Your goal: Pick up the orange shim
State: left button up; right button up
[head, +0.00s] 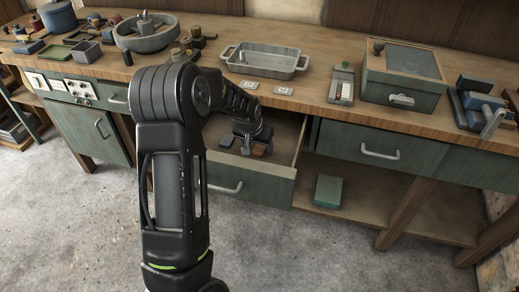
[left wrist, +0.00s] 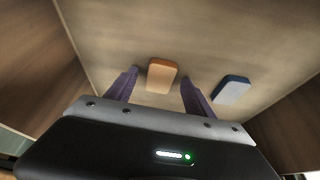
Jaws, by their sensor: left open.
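The orange shim (left wrist: 162,75) lies flat on the drawer floor in the left wrist view. It shows between the two fingers of my left gripper (left wrist: 159,82), which is open and not closed on it. How far the fingertips are above the floor I cannot tell. In the head view my left gripper (head: 252,147) reaches down into the open drawer (head: 268,167), and a small orange-brown patch, likely the shim (head: 259,149), shows beside its fingers. My right gripper is in neither view.
A blue-and-white block (left wrist: 232,89) lies on the drawer floor right of the shim. Drawer walls stand close on both sides. Above, the worktop holds a metal tray (head: 265,61), small cards and a green box (head: 403,75). A green block (head: 328,191) lies on the lower shelf.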

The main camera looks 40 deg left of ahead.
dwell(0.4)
pick_arm(q)
grip_shut()
dwell(0.5)
